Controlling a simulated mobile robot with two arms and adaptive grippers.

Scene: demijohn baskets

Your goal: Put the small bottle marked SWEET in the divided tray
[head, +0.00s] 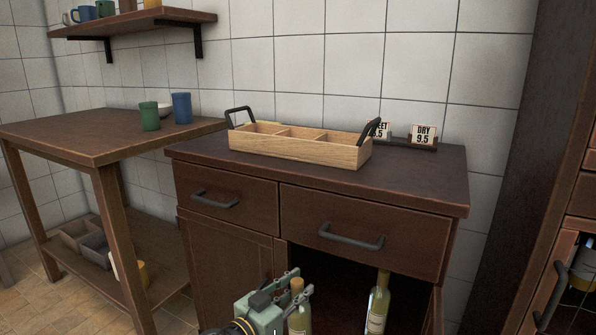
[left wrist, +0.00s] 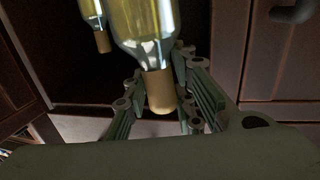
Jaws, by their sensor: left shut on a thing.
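The wooden divided tray (head: 295,152) with dark handles stands on the cabinet top, and its visible compartments look empty. My left gripper (head: 294,287) is in front of the cabinet opening, shut on a corked bottle of yellowish liquid (head: 300,321). The held bottle (left wrist: 146,28) also shows in the left wrist view, with its neck and cork between the fingers (left wrist: 160,92). A second corked bottle (head: 378,308) stands in the open cabinet, to the right. It also shows at the upper left of the wrist view (left wrist: 92,14). I cannot read either bottle's marking. My right gripper is out of view.
Behind the tray, a dark holder bears a partly hidden SWEET card (head: 381,130) and a DRY card (head: 423,135). A drawer handle (head: 351,237) juts out above the opening. A side table (head: 88,135) at left holds green and blue cups. A wall shelf (head: 135,24) hangs above.

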